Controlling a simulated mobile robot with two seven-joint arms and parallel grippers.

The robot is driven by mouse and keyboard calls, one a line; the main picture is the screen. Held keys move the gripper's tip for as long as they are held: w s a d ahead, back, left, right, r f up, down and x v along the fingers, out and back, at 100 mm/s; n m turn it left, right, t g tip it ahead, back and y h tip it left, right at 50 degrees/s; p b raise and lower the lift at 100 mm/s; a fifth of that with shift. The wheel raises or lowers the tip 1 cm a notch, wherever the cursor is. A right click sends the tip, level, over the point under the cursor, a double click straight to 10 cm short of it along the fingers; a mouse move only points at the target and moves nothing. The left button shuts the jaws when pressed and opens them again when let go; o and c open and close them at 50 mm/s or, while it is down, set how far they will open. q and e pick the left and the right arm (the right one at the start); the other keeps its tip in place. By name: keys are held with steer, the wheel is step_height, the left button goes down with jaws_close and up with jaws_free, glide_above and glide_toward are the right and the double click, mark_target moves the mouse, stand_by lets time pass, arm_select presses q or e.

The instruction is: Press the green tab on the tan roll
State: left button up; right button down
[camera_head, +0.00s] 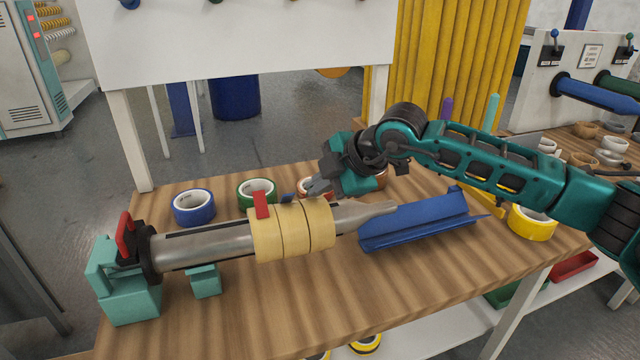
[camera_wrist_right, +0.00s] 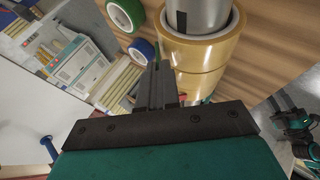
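The tan roll (camera_head: 292,230) is in side-by-side sections around a grey metal mandrel (camera_head: 200,246) lying across the bench. A red tab (camera_head: 261,204) stands on its left section, and a small dark blue tab (camera_head: 288,197) shows behind its top. In the right wrist view the tan roll (camera_wrist_right: 203,50) is just beyond my fingers. A thin green sliver (camera_wrist_right: 157,51), possibly the green tab, shows at the fingertips; no green tab is clear in the head view. My right gripper (camera_head: 318,187) is shut, above and behind the roll's right end. My left gripper is not in view.
Blue (camera_head: 194,207) and green (camera_head: 257,192) tape rolls stand behind the mandrel, with others partly hidden by my right gripper. A blue trough (camera_head: 425,222) lies right of the mandrel tip, and a yellow roll (camera_head: 531,223) is farther right. The bench front is clear.

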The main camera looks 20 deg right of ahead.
steer(key=shift+s+f+b, duration=0.15)
steer(key=shift+f+b, duration=0.15)
steer(key=shift+f, duration=0.1)
stand_by(0.3)
steer(key=c, duration=1.8)
jaws_free()
steer(key=o, duration=0.4)
steer(key=shift+o, duration=0.6)
steer(key=shift+s+f, duration=0.1)
steer(key=v, duration=1.3)
steer(key=shift+r, duration=0.3)
